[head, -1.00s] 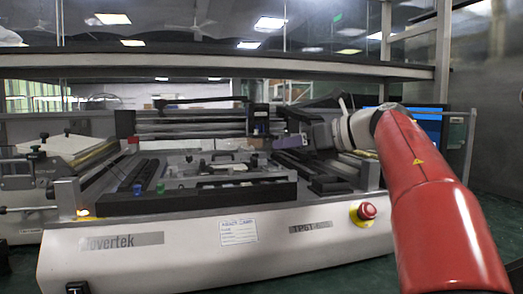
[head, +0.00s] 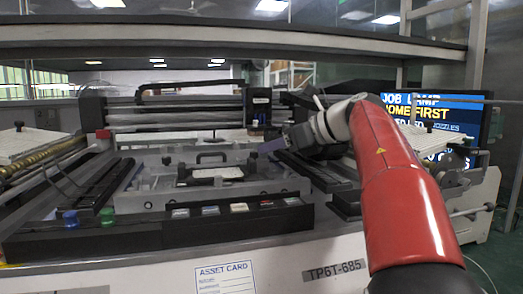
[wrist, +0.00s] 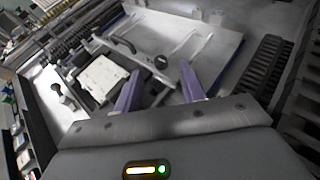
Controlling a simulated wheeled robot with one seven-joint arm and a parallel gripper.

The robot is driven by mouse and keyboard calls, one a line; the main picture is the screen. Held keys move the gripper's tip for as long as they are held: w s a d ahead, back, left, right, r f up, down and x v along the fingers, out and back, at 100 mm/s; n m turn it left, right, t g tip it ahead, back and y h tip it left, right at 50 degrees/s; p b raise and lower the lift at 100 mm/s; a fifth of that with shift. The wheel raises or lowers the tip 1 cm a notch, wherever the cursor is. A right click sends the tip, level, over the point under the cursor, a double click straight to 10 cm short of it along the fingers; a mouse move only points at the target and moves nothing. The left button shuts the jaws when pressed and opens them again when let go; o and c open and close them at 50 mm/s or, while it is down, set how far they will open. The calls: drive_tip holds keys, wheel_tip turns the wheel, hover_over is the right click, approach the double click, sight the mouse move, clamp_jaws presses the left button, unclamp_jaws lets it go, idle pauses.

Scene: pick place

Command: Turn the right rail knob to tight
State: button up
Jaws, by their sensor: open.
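A small round black knob (wrist: 161,62) with a pale mark sits on the grey plate of the machine, just beyond my fingertips in the wrist view. It may be the right rail knob; I see no label by it. My gripper (wrist: 160,80) is open, with its two purple fingers apart and nothing between them. In the head view my gripper (head: 268,147) is over the right part of the machine bed, close to the dark right rail (head: 315,172). The head view does not show the knob clearly.
A light block (wrist: 101,78) in a dark frame lies left of the fingers. A ribbed dark rail (wrist: 262,72) runs on the right. Blue (head: 70,218) and green (head: 107,215) knobs stand at the machine's front left. A lit screen (head: 430,125) is behind my arm.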

sight(254, 156)
drive_tip(key=shift+x, duration=2)
clamp_jaws()
